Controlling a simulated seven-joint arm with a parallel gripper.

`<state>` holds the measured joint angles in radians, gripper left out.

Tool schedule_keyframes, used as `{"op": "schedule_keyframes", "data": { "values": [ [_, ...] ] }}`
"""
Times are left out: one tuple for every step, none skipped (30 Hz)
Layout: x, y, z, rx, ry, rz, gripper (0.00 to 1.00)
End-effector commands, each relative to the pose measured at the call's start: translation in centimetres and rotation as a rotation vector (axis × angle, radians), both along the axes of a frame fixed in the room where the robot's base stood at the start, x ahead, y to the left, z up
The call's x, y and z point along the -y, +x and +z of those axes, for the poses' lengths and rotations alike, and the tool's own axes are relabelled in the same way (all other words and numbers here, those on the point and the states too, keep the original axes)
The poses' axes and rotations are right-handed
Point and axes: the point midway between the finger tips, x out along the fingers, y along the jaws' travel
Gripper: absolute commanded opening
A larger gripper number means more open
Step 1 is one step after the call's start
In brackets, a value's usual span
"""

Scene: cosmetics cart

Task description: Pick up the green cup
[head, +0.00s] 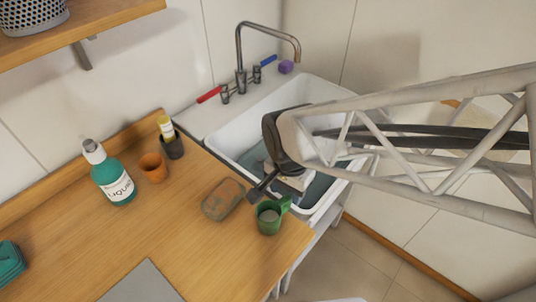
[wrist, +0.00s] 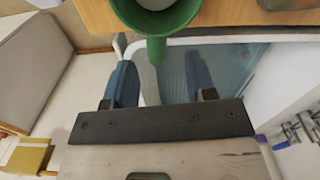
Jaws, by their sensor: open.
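The green cup (head: 268,219) stands upright on the wooden counter near its front right corner, its handle toward the sink. My gripper (head: 264,193) is just beside it on the sink side, pointing down at the counter edge. In the wrist view the cup (wrist: 153,18) is at the top, partly cut off by the frame. Its handle (wrist: 156,52) reaches down toward the gap between my two blue-tipped fingers (wrist: 160,78). The fingers are apart with nothing held between them. I cannot tell whether a finger touches the cup.
A soap dish (head: 223,199) lies close left of the cup. An orange cup (head: 153,167), a dark cup (head: 173,147) and a teal soap bottle (head: 115,181) stand farther back. The white sink (head: 315,95) is under my arm.

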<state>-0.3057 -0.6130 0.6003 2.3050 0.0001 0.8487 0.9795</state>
Motion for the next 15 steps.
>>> {"op": "schedule_keyframes", "data": {
  "values": [
    [0.0, 0.0, -0.2, -0.001, -0.001, 0.0, 0.51],
    [0.0, 0.0, -0.3, -0.001, -0.001, 0.0, 0.51],
    [0.0, 0.0, -0.6, -0.001, 0.0, 0.0, 0.51],
    [0.1, -0.1, -0.8, -0.001, 0.0, 0.0, 0.51],
    [0.1, -0.1, -1.1, -0.002, -0.001, 0.0, 0.51],
    [0.1, -0.1, -1.5, -0.003, -0.001, 0.0, 0.51],
    [0.1, -0.1, -1.9, -0.003, -0.001, 0.0, 0.51],
    [0.1, -0.1, -2.2, -0.002, -0.001, 0.0, 0.51],
    [0.2, -0.2, -2.7, -0.002, -0.001, 0.0, 0.51],
    [0.2, -0.2, -3.0, -0.003, -0.001, 0.0, 0.51],
    [0.2, -0.2, -3.4, -0.003, -0.001, 0.0, 0.51],
    [0.2, -0.2, -3.8, -0.002, -0.001, 0.0, 0.51],
    [0.2, -0.1, -4.1, -0.001, 0.0, 0.001, 0.51],
    [0.2, -0.1, -4.3, -0.002, 0.0, 0.001, 0.51],
    [0.2, -0.1, -4.6, -0.002, 0.0, 0.001, 0.51]
  ]
}}
